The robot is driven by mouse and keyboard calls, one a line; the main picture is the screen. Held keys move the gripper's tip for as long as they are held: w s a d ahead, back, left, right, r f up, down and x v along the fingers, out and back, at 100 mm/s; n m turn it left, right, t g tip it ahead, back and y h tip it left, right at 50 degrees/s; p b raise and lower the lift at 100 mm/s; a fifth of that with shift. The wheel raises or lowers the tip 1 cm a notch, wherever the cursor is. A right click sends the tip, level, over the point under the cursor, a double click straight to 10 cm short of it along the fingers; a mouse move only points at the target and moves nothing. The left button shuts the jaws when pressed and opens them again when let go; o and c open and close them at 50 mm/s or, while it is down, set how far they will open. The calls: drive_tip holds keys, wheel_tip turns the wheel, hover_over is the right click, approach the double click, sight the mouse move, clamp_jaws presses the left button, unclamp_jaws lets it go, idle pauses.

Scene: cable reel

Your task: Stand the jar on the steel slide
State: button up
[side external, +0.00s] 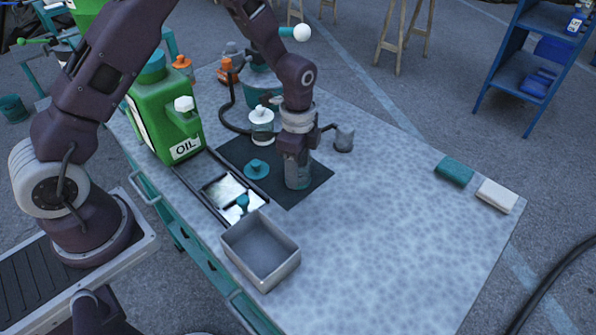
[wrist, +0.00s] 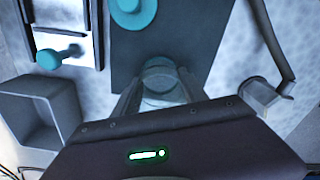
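A clear jar with a bluish tint (wrist: 160,78) is between the fingers of my gripper (wrist: 161,88) in the wrist view. The fingers lie close along both its sides; whether they press on it I cannot tell. In the side view my gripper (side external: 298,170) points down over the dark mat, and the jar is mostly hidden by the fingers. The steel slide (side external: 226,190) is a shiny plate between dark rails, left of the mat, with a teal knob (side external: 242,202) at its near end. It also shows in the wrist view (wrist: 65,17).
A teal lid (side external: 256,168) lies on the dark mat (side external: 290,199) between jar and slide. An open grey box (side external: 262,262) stands near the slide. A green oil can (side external: 165,120), white-capped jar (side external: 262,124) and grey cup (side external: 344,139) stand around. The table's right side is mostly clear.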

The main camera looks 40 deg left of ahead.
clamp_jaws()
wheel_tip(320, 180, up, 10)
drive_tip(key=m, duration=0.9)
hover_over(225, 191)
wheel_tip(225, 191, down, 9)
drive_tip(key=shift+r, duration=0.15)
